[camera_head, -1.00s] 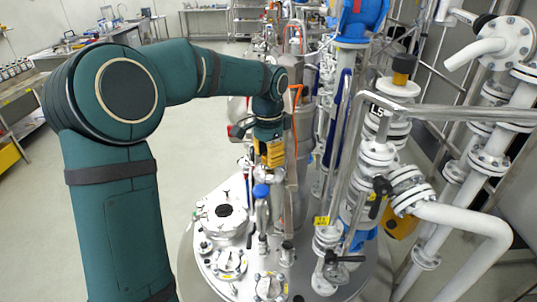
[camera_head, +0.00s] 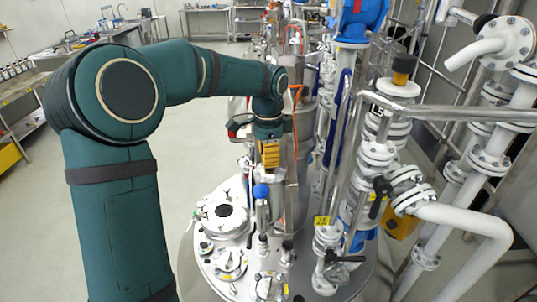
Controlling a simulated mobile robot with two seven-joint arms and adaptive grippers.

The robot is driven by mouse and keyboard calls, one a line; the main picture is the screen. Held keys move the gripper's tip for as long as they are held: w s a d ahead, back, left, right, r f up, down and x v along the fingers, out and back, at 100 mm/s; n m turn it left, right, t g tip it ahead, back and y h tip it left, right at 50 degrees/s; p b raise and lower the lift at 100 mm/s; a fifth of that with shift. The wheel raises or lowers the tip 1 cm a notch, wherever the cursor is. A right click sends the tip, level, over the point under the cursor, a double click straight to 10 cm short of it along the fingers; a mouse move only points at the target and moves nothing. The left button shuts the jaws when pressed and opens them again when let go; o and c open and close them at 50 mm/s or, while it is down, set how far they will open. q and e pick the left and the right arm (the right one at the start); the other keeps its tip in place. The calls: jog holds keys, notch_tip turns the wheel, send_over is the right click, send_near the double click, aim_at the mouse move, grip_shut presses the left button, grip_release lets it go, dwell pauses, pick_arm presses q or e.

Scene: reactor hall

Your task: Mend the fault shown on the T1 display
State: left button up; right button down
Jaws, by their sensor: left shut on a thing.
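My left gripper (camera_head: 270,156), with yellow and black parts, points down over the steel reactor lid (camera_head: 228,262). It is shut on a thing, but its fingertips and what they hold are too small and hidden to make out. A blue rounded cap (camera_head: 261,190) on an upright metal stem shows just below and slightly left of the gripper. I cannot tell whether the two touch. No T1 display can be read in this view. My right gripper is not in view.
A round black-centred port (camera_head: 224,211) and several flanged sight glasses sit on the lid. White flanged pipes (camera_head: 462,220), a valve with a black handle (camera_head: 381,186) and a steel rail (camera_head: 450,112) crowd the right. Open floor (camera_head: 190,152) lies behind my left arm.

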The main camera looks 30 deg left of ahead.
pick_arm(q)
jog(key=shift+f, duration=0.1)
jog(key=o, duration=1.2)
jog(key=shift+s, duration=0.1)
notch_tip(320, 180, up, 8)
jog(key=shift+f, duration=0.15)
jog(key=shift+f, duration=0.1)
